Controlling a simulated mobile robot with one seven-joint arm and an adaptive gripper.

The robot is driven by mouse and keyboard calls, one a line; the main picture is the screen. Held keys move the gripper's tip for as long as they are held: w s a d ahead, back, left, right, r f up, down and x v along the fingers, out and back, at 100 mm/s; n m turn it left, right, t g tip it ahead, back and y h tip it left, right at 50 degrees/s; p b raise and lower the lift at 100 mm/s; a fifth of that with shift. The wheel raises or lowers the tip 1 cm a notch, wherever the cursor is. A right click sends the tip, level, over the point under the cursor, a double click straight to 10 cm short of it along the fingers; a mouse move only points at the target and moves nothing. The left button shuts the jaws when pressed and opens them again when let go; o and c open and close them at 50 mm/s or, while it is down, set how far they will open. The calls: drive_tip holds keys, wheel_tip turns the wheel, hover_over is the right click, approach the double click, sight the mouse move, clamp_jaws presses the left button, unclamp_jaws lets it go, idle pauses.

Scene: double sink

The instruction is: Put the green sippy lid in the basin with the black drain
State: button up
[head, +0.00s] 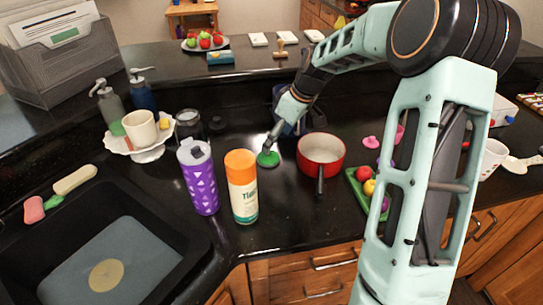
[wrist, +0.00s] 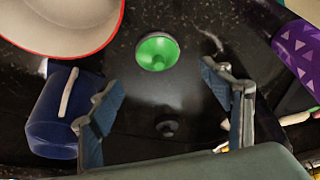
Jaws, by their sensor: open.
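The green sippy lid (head: 268,158) lies on the black counter between the orange-capped canister and the red pot. It also shows in the wrist view (wrist: 157,51), round and bright green, at the top centre. My gripper (head: 273,138) is just behind the lid in the head view. In the wrist view my gripper (wrist: 164,92) is open and empty, with the lid beyond the gap between its fingers. A black sink basin (head: 165,240) at the lower left has a tan, round drain (head: 106,275). No black drain is in view.
The orange-capped canister (head: 242,190) and purple tumbler (head: 198,178) stand between the lid and the basin. The red pot (head: 321,152) is right of the lid. A blue mug (wrist: 62,115) is beside my left finger. A soap bar (head: 75,180) lies by the basin.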

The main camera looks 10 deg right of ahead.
drive_tip(key=x, duration=0.4)
drive_tip(key=p+x, duration=0.1)
drive_tip(key=x, duration=0.3)
drive_tip(key=shift+w+a, duration=0.1)
drive_tip(key=shift+w, duration=0.15)
drive_tip(key=shift+c, duration=0.4)
drive_tip(key=c, duration=1)
drive_tip(key=shift+c, duration=0.2)
drive_tip(key=shift+r, duration=0.1)
